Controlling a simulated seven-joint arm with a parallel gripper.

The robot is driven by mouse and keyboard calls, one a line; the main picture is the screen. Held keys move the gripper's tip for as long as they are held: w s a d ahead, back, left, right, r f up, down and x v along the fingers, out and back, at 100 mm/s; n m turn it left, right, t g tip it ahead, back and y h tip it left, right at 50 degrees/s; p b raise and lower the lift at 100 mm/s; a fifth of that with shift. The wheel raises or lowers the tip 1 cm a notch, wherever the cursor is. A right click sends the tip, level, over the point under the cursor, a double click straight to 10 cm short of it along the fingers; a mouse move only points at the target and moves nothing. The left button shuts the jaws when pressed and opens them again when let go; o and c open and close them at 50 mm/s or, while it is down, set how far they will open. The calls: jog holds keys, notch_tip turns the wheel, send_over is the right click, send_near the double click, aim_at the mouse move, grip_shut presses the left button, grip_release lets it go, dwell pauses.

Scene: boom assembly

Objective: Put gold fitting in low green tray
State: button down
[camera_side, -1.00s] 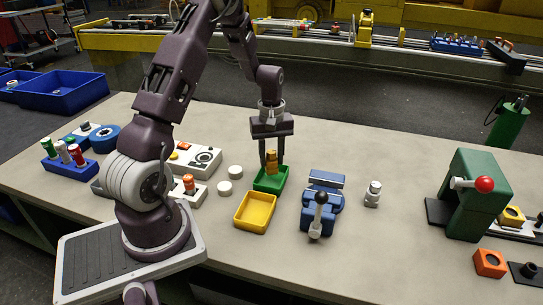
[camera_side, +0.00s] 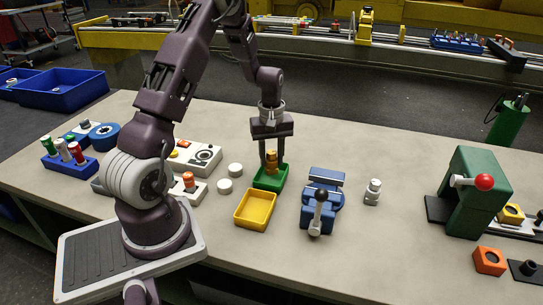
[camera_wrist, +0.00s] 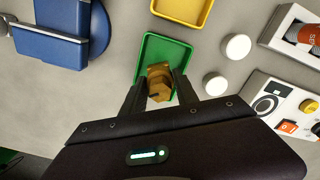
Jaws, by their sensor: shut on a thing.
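The gold fitting (camera_side: 271,161) is a small brass-coloured stepped piece; the wrist view also shows it (camera_wrist: 160,84). My gripper (camera_side: 272,165) is shut on it, with one finger on each side. The low green tray (camera_side: 262,184) is directly under the fitting in the side view. In the wrist view the green tray (camera_wrist: 179,47) lies behind and around the fitting. The fitting is upright, at or just above the tray. I cannot tell whether it touches the tray floor.
A yellow tray (camera_side: 247,222) stands in front of the green one. A blue vise (camera_side: 320,204) is to the right, with a grey metal fitting (camera_side: 373,188) beyond it. Two white discs (camera_side: 235,170) and a white control box (camera_side: 205,157) are to the left.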

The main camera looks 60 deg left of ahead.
jog(key=shift+f, duration=1.2)
jog(key=c, duration=0.9)
grip_release()
jog(key=shift+o, duration=0.2)
notch_tip(320, 180, up, 9)
jog(key=shift+r, duration=0.1)
